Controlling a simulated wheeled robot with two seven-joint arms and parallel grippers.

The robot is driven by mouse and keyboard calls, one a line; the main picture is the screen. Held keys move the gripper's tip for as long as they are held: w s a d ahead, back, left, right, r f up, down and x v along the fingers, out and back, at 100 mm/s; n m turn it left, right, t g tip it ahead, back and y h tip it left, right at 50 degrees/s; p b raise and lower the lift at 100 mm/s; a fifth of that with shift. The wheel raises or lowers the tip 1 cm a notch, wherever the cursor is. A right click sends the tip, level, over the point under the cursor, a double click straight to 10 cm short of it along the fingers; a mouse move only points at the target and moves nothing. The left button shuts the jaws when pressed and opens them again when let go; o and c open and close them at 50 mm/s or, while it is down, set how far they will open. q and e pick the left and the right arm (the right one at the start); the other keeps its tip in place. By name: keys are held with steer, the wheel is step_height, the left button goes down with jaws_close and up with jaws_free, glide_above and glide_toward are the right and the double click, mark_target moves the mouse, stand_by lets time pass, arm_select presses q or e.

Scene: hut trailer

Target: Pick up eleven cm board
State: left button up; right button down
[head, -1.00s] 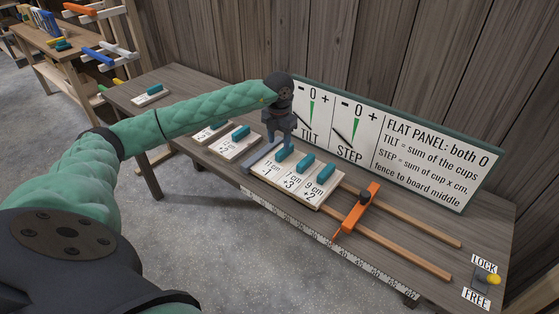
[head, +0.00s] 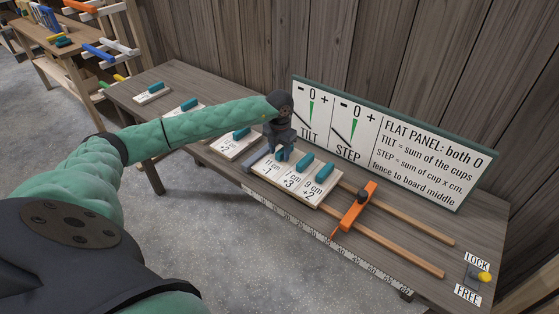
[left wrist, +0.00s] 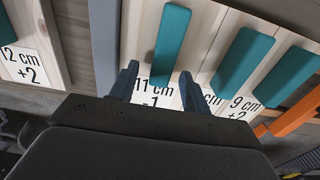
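The eleven cm board (head: 267,168), labelled "11 cm -1", lies on the bench at the left end of a row of three boards. In the left wrist view, its label (left wrist: 153,92) and its teal grip (left wrist: 172,45) show. My left gripper (head: 282,155) hangs just above this board and hides part of its grip. In the left wrist view, the left gripper's fingers (left wrist: 160,88) are apart, one on each side of the label, with the teal grip lying between their lines. Whether they touch the grip is unclear. My right gripper is not in view.
A +3 board (head: 292,182) and a 9 cm +2 board (head: 312,194) lie close on the right. A grey fence (head: 254,162) borders the left. An orange slider (head: 358,207) sits on wooden rails. A sign panel (head: 390,140) stands behind. More boards lie leftward.

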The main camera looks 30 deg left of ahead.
arm_select(q)
jaws_close()
